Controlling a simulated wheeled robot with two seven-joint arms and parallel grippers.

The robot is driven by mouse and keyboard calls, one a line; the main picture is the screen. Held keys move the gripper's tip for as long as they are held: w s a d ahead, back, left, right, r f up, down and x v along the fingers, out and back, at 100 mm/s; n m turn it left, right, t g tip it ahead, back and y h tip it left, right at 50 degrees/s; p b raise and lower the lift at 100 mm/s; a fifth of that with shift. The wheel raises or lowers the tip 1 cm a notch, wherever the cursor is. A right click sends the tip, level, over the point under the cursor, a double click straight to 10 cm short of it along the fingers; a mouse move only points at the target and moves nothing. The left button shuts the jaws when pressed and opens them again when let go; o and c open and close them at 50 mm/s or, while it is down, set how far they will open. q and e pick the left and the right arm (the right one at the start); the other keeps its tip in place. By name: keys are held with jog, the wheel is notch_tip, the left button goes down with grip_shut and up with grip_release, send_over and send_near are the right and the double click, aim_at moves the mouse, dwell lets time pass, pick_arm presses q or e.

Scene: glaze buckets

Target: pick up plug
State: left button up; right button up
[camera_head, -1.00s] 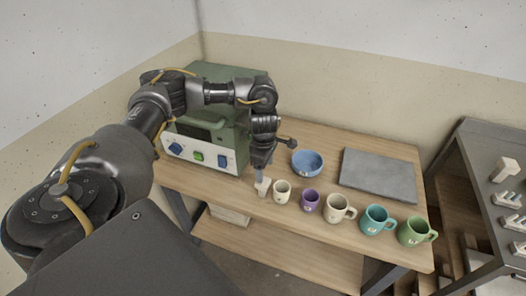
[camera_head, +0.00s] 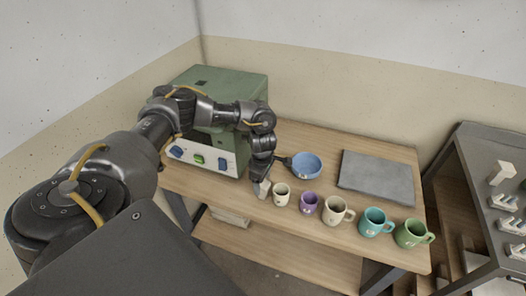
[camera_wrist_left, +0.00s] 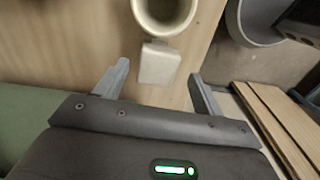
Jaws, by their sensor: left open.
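The plug is a small off-white block (camera_head: 262,189) at the front edge of the table, left of the cream cup (camera_head: 281,194). In the left wrist view the plug (camera_wrist_left: 158,64) lies just ahead of the fingertips and within the gap between them, close against the cup (camera_wrist_left: 165,12). My left gripper (camera_head: 259,174) is open and empty, pointing down over the plug; its two fingers (camera_wrist_left: 160,82) show apart in the left wrist view. The arm partly hides the fingers in the head view. My right gripper is out of view.
A purple cup (camera_head: 309,202), a beige mug (camera_head: 336,210), a teal mug (camera_head: 374,222) and a green mug (camera_head: 412,234) stand rightward along the table. A blue bowl (camera_head: 307,165) and grey slab (camera_head: 377,177) lie behind. A green machine (camera_head: 228,95) stands left.

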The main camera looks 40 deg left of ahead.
aim_at(263, 185)
pick_arm(q)
jog(key=f, duration=0.3)
jog(key=shift+w+f+p, duration=0.2)
jog(key=shift+p, duration=0.15)
jog(key=c, duration=1.1)
jog(key=shift+r, duration=0.1)
